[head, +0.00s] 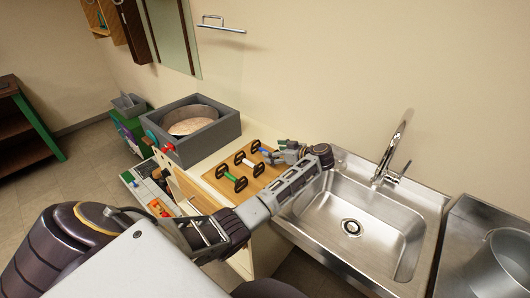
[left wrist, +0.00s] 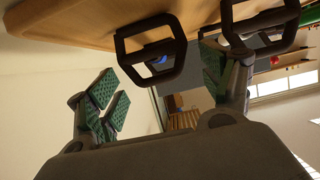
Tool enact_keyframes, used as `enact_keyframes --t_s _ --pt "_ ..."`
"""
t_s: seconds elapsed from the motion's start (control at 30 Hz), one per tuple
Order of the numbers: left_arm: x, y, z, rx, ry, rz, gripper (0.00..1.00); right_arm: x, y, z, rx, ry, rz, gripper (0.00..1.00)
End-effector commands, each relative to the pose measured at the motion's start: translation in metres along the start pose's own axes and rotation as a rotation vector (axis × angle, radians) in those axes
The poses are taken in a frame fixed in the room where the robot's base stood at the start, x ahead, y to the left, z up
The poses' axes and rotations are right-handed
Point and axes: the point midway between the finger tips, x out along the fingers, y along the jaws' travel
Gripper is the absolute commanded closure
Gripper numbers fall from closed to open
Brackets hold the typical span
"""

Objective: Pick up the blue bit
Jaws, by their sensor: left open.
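The blue bit (head: 264,150) lies at the far end of a row on a wooden board (head: 263,178), partly covered by my left gripper. A white bit (head: 246,162) and a green bit (head: 234,176), each with black rings, lie nearer. My left gripper (head: 279,155) is open at the blue bit's right end. In the left wrist view, the open fingers with green pads (left wrist: 165,78) stand either side of a black ring (left wrist: 150,50), with a bit of blue (left wrist: 158,60) showing through it. I cannot tell whether they touch it. My right gripper is not seen.
A steel sink (head: 352,227) with a tap (head: 391,160) lies right of the board. A grey box with a round basin (head: 190,124) stands behind left. A drawer of small coloured things (head: 152,195) is left of the board. A metal pot (head: 503,262) stands far right.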

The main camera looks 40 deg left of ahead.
Motion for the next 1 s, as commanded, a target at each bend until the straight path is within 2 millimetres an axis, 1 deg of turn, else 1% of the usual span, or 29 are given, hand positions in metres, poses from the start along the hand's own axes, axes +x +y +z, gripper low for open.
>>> enact_keyframes --t_s 0.1,0.23,0.4,0.57,0.67,1.0 --pt "0.004 0.000 0.000 0.000 0.000 0.000 0.20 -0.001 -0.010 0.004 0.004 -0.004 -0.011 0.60" --pt "0.005 0.000 0.000 0.000 0.000 0.000 0.20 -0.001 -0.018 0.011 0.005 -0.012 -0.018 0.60" --pt "0.005 0.000 0.000 0.000 0.000 0.000 0.20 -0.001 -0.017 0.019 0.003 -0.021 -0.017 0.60" --pt "0.005 0.000 0.000 0.000 0.000 0.000 0.20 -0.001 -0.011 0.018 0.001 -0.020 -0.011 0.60" --pt "0.005 0.000 0.000 0.000 0.000 0.000 0.30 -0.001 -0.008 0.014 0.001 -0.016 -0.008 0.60" --pt "0.005 0.000 0.000 0.000 0.000 0.000 0.74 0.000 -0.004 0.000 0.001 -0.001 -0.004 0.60"
